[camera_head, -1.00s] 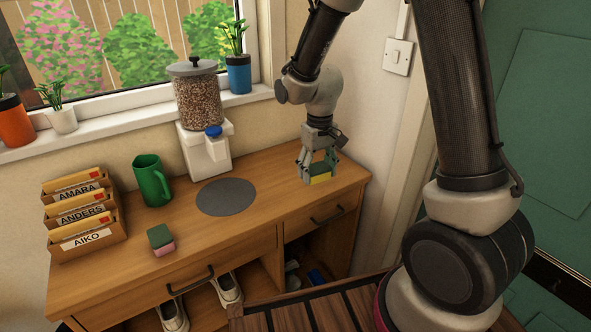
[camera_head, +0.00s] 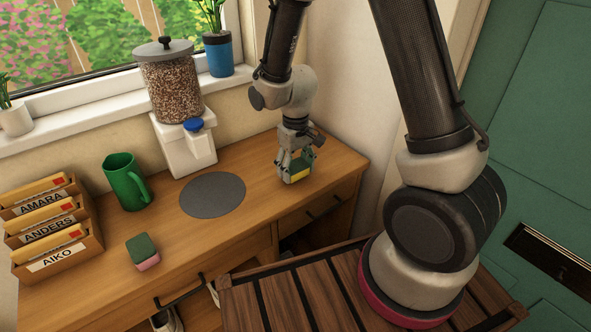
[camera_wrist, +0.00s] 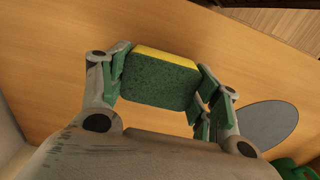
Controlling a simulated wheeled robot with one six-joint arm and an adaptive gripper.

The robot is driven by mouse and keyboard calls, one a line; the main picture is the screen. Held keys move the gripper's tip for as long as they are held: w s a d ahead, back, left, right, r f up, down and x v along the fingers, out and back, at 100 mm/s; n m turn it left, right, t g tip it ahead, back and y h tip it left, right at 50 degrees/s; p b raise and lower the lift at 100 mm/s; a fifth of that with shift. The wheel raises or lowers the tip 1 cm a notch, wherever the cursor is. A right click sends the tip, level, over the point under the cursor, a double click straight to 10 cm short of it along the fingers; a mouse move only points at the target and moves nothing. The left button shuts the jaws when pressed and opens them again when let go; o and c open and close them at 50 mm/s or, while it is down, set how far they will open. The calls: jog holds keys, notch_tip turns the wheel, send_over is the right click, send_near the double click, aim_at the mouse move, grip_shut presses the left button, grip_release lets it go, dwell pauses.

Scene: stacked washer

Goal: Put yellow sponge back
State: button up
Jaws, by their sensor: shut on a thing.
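The yellow sponge (camera_head: 297,173), yellow with a green scouring side, is between the fingers of my gripper (camera_head: 294,168). In the wrist view the sponge (camera_wrist: 160,80) sits between both fingers, its green face towards the camera and its yellow edge at the top. My gripper is shut on it, over the right end of the wooden cabinet top (camera_head: 245,225). I cannot tell whether the sponge touches the wood. A second sponge, pink with a green top (camera_head: 142,251), lies on the cabinet top at the front left.
A grey round mat (camera_head: 212,195) lies left of my gripper. Behind it stands a dispenser (camera_head: 182,110) full of pellets. A green mug (camera_head: 125,182) and a letter rack (camera_head: 50,228) stand further left. The wood around the pink sponge is clear.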

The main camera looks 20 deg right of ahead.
jog(key=shift+f, duration=0.55)
jog(key=o, duration=1)
jog(key=shift+f, duration=0.1)
jog(key=shift+c, duration=0.2)
